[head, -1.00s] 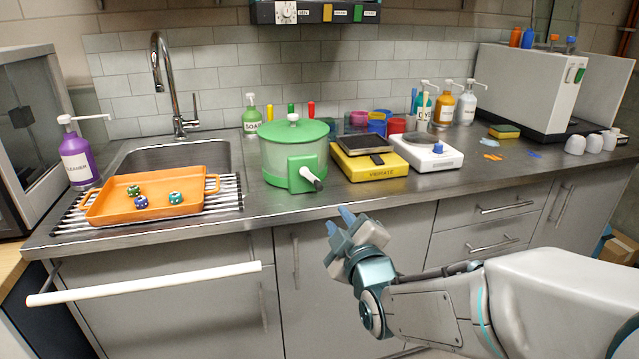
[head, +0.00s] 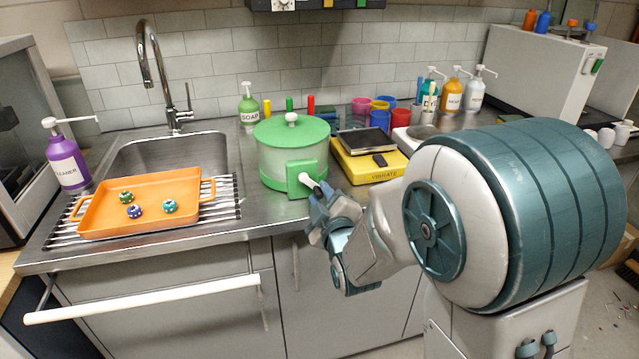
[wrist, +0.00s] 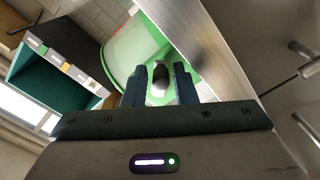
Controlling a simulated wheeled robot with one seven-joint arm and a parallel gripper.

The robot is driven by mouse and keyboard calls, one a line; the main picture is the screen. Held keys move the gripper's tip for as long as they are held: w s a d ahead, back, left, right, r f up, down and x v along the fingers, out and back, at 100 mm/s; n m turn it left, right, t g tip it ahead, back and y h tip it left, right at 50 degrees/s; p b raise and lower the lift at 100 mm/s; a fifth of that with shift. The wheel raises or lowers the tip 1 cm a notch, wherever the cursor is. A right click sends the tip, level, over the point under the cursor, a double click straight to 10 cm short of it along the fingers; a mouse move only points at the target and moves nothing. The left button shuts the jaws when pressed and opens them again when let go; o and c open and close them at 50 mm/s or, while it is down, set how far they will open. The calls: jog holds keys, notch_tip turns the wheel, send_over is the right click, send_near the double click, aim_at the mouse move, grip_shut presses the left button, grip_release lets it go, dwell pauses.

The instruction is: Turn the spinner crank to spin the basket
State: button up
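The green spinner (head: 276,160) with a lid and a translucent bowl stands at the front edge of the counter. Its crank knob (head: 306,179) sticks out from the green block on its front. My gripper (head: 322,194) is at the knob, just in front of and to the right of the spinner. In the wrist view the two blue fingers (wrist: 159,85) are apart, with the pale, dark-shaded crank end (wrist: 159,80) between them. Gaps show beside the crank end, so the fingers do not look closed on it. The basket inside is not clearly visible.
A yellow vibrating unit (head: 372,173) stands close on the right. A white rail (head: 140,300) juts out at the lower left.

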jog(key=shift+w+a, duration=0.2)
jog(key=shift+w, duration=0.25)
jog(key=shift+c, duration=0.4)
